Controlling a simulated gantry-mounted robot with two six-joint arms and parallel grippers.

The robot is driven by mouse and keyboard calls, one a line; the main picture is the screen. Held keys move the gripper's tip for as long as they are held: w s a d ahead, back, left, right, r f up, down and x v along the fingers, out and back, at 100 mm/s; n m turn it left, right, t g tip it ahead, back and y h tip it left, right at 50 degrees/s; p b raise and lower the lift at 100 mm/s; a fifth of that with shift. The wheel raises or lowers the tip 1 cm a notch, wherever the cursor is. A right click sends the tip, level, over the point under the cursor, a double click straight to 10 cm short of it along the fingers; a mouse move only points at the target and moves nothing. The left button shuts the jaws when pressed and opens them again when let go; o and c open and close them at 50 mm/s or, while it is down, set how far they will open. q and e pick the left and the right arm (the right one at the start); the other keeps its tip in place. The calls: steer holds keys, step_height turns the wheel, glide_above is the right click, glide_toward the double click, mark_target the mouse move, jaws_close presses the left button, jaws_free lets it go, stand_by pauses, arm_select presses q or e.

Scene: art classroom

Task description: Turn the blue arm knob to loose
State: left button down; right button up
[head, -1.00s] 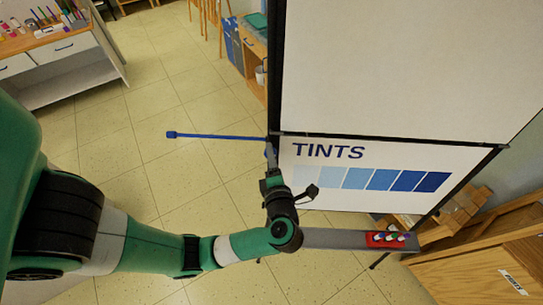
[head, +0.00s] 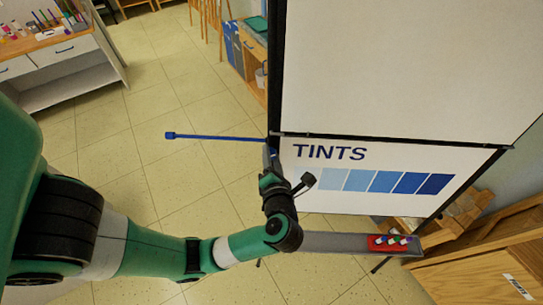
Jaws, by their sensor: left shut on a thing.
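The blue arm (head: 215,137) is a thin rod with a small block at its free end. It sticks out to the left, nearly level, from the black upright edge of the display board (head: 400,70). My left gripper (head: 271,155) is at the rod's board end, shut on the blue arm knob there. Only a sliver of blue shows at the fingertips (head: 272,144); the gripper hides most of the knob, and its loose or tight marking cannot be read. My right gripper is not in view.
A "TINTS" panel (head: 325,195) with blue swatches hangs on the board's lower part. Below it, a grey ledge (head: 340,243) holds a red tray (head: 380,243) of small items. A wooden cabinet (head: 480,275) stands at lower right. Open tiled floor (head: 150,95) lies left of the board.

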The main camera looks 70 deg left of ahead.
arm_select(q)
steer(key=shift+c, duration=2.2)
jaws_free()
steer(key=v, duration=1.1)
steer(key=shift+d+b, duration=0.3)
steer(key=shift+b, duration=0.1)
steer(key=shift+r, duration=0.1)
